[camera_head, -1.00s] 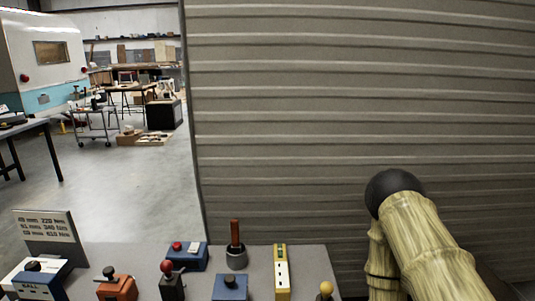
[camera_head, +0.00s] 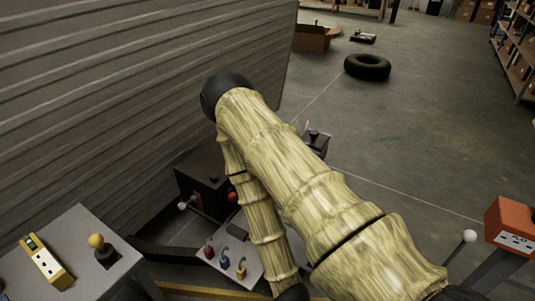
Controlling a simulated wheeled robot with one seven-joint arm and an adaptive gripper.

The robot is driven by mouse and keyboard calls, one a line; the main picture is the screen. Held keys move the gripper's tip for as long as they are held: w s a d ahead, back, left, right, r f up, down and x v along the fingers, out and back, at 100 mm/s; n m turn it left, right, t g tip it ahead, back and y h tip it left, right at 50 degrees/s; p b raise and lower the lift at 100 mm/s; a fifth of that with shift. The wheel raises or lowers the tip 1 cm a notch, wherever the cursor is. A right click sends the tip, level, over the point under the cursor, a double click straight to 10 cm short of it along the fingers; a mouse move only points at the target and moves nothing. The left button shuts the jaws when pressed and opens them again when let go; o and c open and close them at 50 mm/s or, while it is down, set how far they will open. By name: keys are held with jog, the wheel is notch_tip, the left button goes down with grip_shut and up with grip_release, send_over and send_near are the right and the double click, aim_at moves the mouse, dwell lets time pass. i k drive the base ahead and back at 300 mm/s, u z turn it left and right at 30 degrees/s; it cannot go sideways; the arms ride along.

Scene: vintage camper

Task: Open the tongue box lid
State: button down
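A dark box (camera_head: 203,172) stands low against the front of the ribbed grey trailer wall, left of my arm; it looks like the tongue box. Its top appears flat and closed, but my arm hides its right part. A light knob and a red knob show at its front side. My pale, bamboo-patterned arm crosses the middle of the view in front of it. My gripper is not in view.
A small panel with coloured knobs (camera_head: 232,262) lies below the box. A grey table (camera_head: 90,230) with a yellow block (camera_head: 46,262) stands at left. An orange box (camera_head: 510,226) is at right. A tyre (camera_head: 367,67) lies on open floor beyond.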

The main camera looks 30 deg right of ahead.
aim_at(206, 166)
jog(key=z, duration=0.6)
jog(key=k, duration=1.05)
jog(key=z, duration=0.55)
jog(key=i, duration=1.15)
jog(key=u, duration=0.65)
jog(key=i, duration=0.85)
jog(key=u, duration=0.7)
